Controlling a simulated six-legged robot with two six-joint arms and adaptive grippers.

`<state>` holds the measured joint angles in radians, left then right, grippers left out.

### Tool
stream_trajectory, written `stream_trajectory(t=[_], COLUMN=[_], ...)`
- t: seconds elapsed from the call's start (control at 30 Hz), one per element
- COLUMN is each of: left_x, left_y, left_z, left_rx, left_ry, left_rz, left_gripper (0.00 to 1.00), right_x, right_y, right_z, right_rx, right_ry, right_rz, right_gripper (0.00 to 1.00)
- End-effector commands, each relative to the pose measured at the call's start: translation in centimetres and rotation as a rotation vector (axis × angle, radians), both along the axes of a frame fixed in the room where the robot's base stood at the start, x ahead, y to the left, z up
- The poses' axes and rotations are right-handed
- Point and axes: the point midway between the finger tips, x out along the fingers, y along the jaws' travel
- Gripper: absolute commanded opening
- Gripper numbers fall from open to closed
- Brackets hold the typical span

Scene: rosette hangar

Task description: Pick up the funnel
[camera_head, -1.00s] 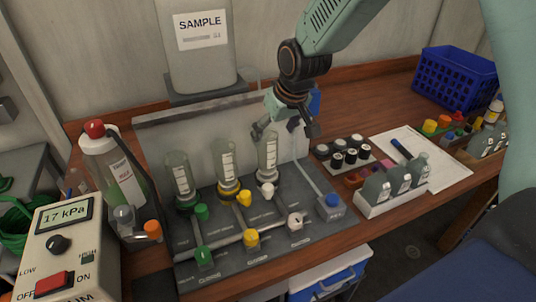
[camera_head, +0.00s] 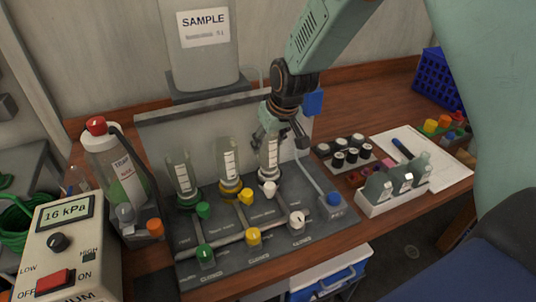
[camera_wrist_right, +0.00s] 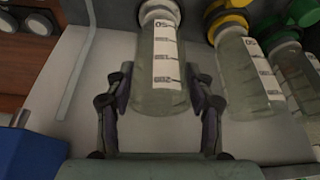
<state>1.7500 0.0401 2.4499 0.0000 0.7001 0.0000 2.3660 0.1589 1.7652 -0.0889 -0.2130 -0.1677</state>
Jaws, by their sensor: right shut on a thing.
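Three clear graduated funnels stand in a row on the grey manifold board (camera_head: 318,229). The one at the right, with a white collar, is the white-collared funnel (camera_head: 269,160). The yellow-collared funnel (camera_head: 229,162) and the green-collared funnel (camera_head: 180,174) stand to its left. My right gripper (camera_head: 279,146) is shut on the upper part of the white-collared funnel. In the right wrist view its fingers (camera_wrist_right: 163,92) lie on both sides of that funnel (camera_wrist_right: 163,65). The funnel looks upright and its lower end is still at its white collar. My left gripper is not in view.
A red-capped bottle (camera_head: 112,165) and a gauge box (camera_head: 57,260) reading 16 kPa stand at left. A rack of small bottles (camera_head: 393,203), dark vials (camera_head: 352,156) and a blue basket (camera_head: 440,80) lie to the right.

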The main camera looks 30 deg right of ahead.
Motion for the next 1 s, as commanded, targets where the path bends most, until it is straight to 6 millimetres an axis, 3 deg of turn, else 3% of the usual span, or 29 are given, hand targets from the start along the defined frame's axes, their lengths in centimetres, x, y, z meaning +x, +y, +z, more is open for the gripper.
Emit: stream_trajectory(t=[0.3,0.57,1.0], left_x=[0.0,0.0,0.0], left_y=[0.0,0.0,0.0], left_z=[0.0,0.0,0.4], left_rx=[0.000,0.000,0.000], left_ry=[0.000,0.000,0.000], left_rz=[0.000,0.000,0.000], left_gripper=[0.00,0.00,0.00], right_x=[0.0,0.0,0.1], right_y=[0.0,0.0,0.0], right_z=[0.0,0.5,8.2], right_rx=[0.000,0.000,0.000], right_ry=[-0.001,-0.002,-0.004], right_rz=[0.000,0.000,0.000], right_gripper=[0.22,0.22,0.22])
